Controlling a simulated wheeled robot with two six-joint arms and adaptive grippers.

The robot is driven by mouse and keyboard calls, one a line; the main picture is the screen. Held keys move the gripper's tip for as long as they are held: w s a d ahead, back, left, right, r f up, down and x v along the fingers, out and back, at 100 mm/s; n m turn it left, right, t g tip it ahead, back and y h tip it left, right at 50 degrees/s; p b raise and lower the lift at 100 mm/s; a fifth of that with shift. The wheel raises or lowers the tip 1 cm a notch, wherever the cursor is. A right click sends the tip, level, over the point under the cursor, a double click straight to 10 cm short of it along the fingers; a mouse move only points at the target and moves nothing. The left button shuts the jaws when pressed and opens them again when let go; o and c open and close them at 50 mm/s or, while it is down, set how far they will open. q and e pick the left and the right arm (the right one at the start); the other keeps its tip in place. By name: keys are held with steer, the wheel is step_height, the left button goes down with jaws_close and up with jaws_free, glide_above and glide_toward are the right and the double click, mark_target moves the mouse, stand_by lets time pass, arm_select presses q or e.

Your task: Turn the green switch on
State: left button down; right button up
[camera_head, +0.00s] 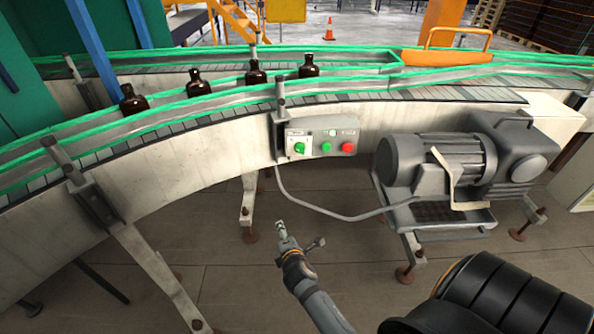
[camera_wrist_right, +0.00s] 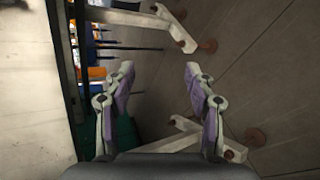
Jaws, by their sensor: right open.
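The green switch (camera_head: 300,148) is a rotary knob on a white plate, at the left of a grey control box (camera_head: 322,136) on the conveyor's side. Its handle looks tilted, but its exact setting is too small to tell. My right gripper (camera_head: 300,235) is open and empty, below the box and apart from it, over the floor in the head view. In the right wrist view the two fingers of my right gripper (camera_wrist_right: 160,72) stand wide apart with nothing between them. The switch does not show in that view. My left gripper is not in view.
A green push button (camera_head: 326,146) and a red button (camera_head: 348,147) sit right of the switch. A grey motor (camera_head: 435,160) stands to the right, with a cable (camera_head: 330,214) hanging from the box. Several amber bottles (camera_head: 257,73) stand on the conveyor. Conveyor legs (camera_head: 248,205) flank the free floor.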

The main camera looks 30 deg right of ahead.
step_height(320, 180, up, 9)
steer(key=w+d+n+t+h+b, duration=0.1)
steer(key=w+d+n+t+h, duration=0.1)
steer(key=n+t+h+b, duration=0.1)
steer(key=n+h+b, duration=0.1)
steer(key=h, duration=0.1)
glide_toward(300, 152)
steer(key=x, duration=0.8)
steer(key=shift+w+d, duration=0.2)
steer(key=shift+w, duration=0.1)
jaws_close()
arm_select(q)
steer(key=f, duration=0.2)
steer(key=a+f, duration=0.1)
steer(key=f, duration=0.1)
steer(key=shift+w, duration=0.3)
